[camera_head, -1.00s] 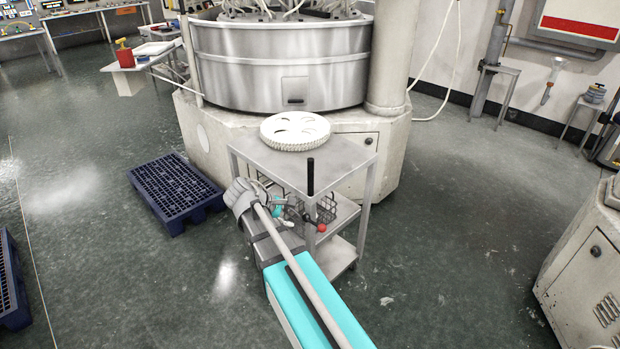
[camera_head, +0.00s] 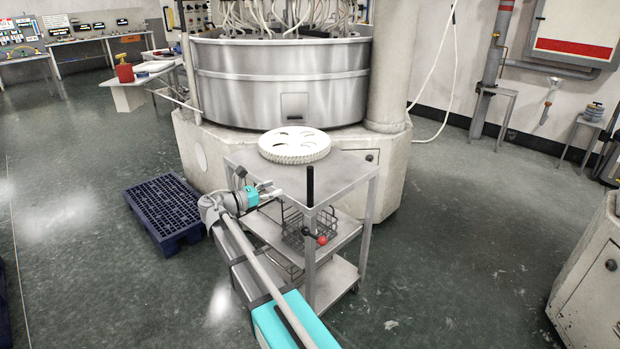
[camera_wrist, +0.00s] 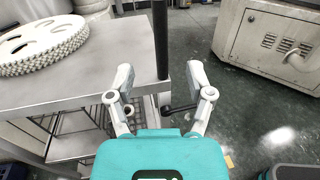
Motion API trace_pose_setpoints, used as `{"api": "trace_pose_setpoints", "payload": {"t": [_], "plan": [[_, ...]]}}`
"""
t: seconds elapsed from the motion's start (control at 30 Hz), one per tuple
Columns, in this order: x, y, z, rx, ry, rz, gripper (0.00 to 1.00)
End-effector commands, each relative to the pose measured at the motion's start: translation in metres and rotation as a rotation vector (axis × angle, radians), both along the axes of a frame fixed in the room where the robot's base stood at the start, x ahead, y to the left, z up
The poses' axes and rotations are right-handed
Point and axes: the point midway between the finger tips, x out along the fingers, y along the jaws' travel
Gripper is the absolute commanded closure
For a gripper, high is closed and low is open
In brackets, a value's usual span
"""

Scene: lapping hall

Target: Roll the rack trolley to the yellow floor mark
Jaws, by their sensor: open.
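The rack trolley (camera_head: 345,177) is a grey metal cart with shelves, standing in front of the big round machine. A black upright handle (camera_head: 310,186) rises at its near corner; it also shows in the wrist view (camera_wrist: 160,40). My gripper (camera_head: 276,189) is open and empty, at the trolley's near left side around top-shelf height. In the wrist view, my gripper (camera_wrist: 161,72) has its fingers spread, with the handle ahead between their tips, apparently not touching. I make out no distinct yellow floor mark.
White toothed discs (camera_head: 294,147) lie on the trolley top. A wire basket (camera_head: 294,226) sits on a lower shelf. The machine (camera_head: 280,85) stands close behind. A blue pallet (camera_head: 163,208) lies left; a cabinet (camera_head: 590,265) stands right. Floor right of the trolley is clear.

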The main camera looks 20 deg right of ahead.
Motion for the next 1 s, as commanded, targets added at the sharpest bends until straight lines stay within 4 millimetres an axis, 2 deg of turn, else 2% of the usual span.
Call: {"api": "trace_pose_setpoints", "payload": {"t": [0.27,0.47,1.0], "plan": [[0.0,-0.003,0.0,0.002,-0.002,0.0,0.32],[0.003,-0.015,0.0,0.002,-0.002,0.001,0.32],[0.014,-0.091,0.0,0.003,-0.002,-0.001,0.32]]}}
